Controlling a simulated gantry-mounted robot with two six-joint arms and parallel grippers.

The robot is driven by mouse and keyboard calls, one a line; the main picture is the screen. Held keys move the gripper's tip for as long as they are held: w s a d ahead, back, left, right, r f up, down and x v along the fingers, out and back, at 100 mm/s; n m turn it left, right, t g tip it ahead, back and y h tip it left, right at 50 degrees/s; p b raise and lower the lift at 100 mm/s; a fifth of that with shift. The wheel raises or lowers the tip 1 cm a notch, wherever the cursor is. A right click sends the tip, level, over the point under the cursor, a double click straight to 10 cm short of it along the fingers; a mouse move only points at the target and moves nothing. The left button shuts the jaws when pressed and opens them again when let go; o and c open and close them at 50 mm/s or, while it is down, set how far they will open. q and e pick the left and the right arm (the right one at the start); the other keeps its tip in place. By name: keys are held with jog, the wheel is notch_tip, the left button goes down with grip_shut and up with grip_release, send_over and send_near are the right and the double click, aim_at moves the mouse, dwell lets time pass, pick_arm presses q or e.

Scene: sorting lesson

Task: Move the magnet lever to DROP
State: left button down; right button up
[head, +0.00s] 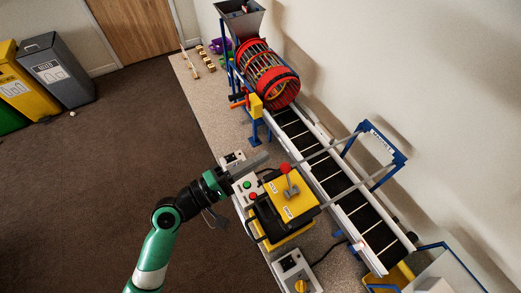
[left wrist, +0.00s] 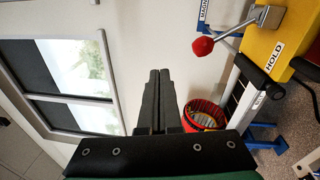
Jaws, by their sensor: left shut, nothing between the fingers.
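The magnet lever has a red ball knob (head: 285,168) on a metal rod. It stands on a yellow box (head: 305,186) beside the conveyor. In the left wrist view the red knob (left wrist: 203,46) shows at upper right, with its rod running to the yellow box (left wrist: 290,35). A HOLD label (left wrist: 274,56) is on the box there; the box labels are too small to read in the head view. My left gripper (head: 264,157) is shut and empty, just left of the knob and apart from it. Its closed fingers (left wrist: 160,76) point away from the wrist camera. My right gripper is out of view.
The conveyor belt (head: 345,195) runs past the box under a blue magnet frame (head: 382,146). A red drum (head: 272,80) stands at its upper end. A panel with green and red buttons (head: 247,191) is close beside my left gripper. The brown floor at left is open.

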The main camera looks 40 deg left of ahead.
pick_arm(q)
jog(key=s+a+f+n+g+y, duration=0.1)
jog(key=s+a+f+n+y, duration=0.1)
jog(key=f, duration=0.4)
jog(key=shift+s+a+n+y, duration=0.3)
jog(key=shift+s+a, duration=0.4)
jog(key=shift+s, duration=0.3)
jog(key=shift+w+f, duration=0.1)
jog(key=shift+f, duration=0.05)
